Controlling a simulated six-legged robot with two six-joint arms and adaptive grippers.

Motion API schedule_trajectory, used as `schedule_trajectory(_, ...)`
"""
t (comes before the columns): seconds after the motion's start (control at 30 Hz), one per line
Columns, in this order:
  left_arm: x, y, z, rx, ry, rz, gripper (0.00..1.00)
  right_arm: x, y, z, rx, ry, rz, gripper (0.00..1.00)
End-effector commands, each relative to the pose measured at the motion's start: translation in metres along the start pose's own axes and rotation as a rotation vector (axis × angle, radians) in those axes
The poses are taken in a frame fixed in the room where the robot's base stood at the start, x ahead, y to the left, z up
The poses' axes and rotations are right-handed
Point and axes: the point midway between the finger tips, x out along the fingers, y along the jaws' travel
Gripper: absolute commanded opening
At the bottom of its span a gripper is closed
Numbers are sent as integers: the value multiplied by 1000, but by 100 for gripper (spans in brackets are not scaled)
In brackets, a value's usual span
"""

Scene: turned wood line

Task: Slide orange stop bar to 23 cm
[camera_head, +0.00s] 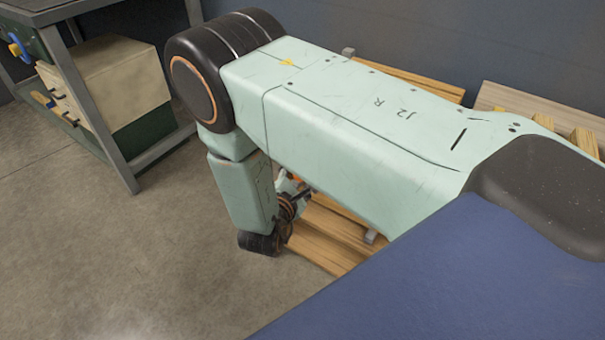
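The orange stop bar cannot be made out, and no scale or 23 cm mark shows. My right arm, marked "J2 R", crosses the middle of the view and bends down at its black joint. Behind its lower link is a small cluster of dark and mint parts (292,196), partly hidden by the arm. I cannot tell whether its fingers are open or shut, or whether they touch anything. My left gripper is out of view.
Wooden boards (325,236) lie below and behind my arm, partly covered by it. A paler board (525,98) and more timber show at upper right. A grey metal bench (92,108) with a cream drawer unit (112,78) stands at left. The concrete floor (120,255) at lower left is clear.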

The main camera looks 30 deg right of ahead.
Motion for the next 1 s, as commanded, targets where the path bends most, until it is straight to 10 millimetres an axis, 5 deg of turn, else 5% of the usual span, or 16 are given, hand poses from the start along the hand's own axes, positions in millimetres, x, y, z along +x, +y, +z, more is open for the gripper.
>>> schedule_trajectory(0.23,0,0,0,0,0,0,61,-1,1,-1,0,1,1,53)
schedule_trajectory(0.83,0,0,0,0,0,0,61,0,1,1,0,-1,1,2)
schedule_trajectory(1.0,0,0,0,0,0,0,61,1,1,1,1,-3,2,0)
